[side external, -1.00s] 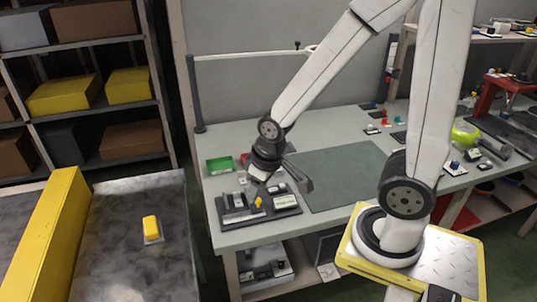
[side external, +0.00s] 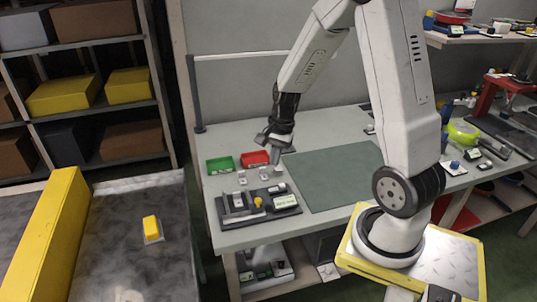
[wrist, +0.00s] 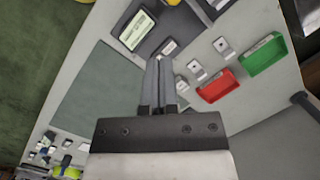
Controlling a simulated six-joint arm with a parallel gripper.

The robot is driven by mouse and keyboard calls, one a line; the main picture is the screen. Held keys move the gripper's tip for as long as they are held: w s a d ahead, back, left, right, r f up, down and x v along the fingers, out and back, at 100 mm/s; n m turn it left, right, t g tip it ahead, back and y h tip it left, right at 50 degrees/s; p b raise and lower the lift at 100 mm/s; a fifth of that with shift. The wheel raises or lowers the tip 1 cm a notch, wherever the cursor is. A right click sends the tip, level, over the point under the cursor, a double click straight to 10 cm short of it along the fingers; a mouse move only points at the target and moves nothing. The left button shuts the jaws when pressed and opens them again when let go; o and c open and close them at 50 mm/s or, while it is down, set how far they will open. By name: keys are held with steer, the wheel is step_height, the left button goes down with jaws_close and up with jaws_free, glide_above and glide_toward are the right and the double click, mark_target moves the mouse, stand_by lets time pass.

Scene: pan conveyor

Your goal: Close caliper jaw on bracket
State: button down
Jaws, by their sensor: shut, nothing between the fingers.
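The caliper fixture is a dark plate (side external: 230,217) with grey metal parts, a yellow knob (side external: 258,203) and a pale display (side external: 285,201). The display also shows in the wrist view (wrist: 137,30). I cannot make out whether its jaw touches a bracket. Small metal brackets stand on the bench behind the fixture, one to the left (side external: 242,177) and one nearer the middle (side external: 264,173); two show in the wrist view (wrist: 222,46) (wrist: 197,70). My gripper (side external: 277,158) is shut and empty, above the bench behind the fixture. Its fingers (wrist: 158,62) lie together in the wrist view.
A green tray (side external: 220,164) and a red tray (side external: 255,158) stand at the back of the bench. A green mat (side external: 330,176) lies clear to the right. A conveyor (side external: 120,240) with a yellow-topped block (side external: 152,228) runs left of the bench.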

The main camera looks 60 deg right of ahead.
steer(key=d+m, duration=0.3)
steer(key=d+f+m+y, duration=0.1)
steer(key=shift+s+d+m, duration=0.1)
steer(key=shift+d+m, duration=0.25)
steer(key=shift+m, duration=0.05)
steer(key=shift+f, duration=0.1)
steer(key=x, duration=1)
steer(key=shift+a, duration=0.15)
steer(key=shift+w+a, duration=0.25)
steer(key=shift+a, duration=0.25)
steer(key=shift+w+a, duration=0.25)
steer(key=shift+a, duration=0.25)
steer(key=shift+w+a+f, duration=0.1)
steer(key=shift+w+a, duration=0.05)
steer(key=shift+a, duration=0.25)
steer(key=shift+w+a+f, duration=0.1)
steer(key=shift+a, duration=0.3)
